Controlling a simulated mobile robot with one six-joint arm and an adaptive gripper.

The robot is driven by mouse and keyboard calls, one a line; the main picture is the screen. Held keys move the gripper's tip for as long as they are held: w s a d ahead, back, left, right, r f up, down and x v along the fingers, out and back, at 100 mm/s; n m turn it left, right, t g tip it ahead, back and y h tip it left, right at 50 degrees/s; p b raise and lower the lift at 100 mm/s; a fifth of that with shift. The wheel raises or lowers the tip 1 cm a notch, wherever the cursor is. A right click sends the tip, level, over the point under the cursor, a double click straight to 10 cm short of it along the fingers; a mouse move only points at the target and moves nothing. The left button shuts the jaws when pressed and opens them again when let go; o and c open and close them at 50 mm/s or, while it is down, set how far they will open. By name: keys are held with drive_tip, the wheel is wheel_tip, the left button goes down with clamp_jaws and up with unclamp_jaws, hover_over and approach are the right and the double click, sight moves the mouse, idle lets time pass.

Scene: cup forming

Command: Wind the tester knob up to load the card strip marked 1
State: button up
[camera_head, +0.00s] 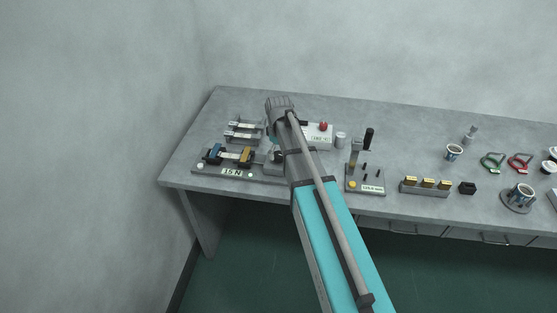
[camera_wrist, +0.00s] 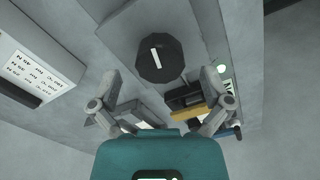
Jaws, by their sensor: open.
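The tester (camera_head: 205,166) stands at the left of the bench with a "15 N" plate on its front. A pale card strip (camera_head: 230,155) spans its blue clamp (camera_head: 213,152) and orange clamp (camera_head: 246,156); I cannot read a mark on it. In the wrist view the tester's black knob (camera_wrist: 152,66) carries a white bar and is seen from above. My gripper (camera_wrist: 162,77) is open, with its fingers on either side of the knob in the picture; I see no contact. The orange clamp also shows (camera_wrist: 194,112), partly behind the right finger.
Card strips on holders (camera_head: 242,135) lie behind the tester. A white box with a red button (camera_head: 323,126) and a grey cylinder (camera_head: 340,140) are right of my arm. A lever stand (camera_head: 365,180), yellow-topped blocks (camera_head: 427,184) and cups (camera_head: 453,152) stand further right.

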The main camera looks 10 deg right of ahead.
drive_tip(key=shift+f+b, duration=0.75)
drive_tip(key=shift+f, duration=0.3)
drive_tip(key=c, duration=1.2)
drive_tip(key=shift+o, duration=0.2)
drive_tip(key=shift+m, duration=0.5)
drive_tip(key=m, duration=1.1)
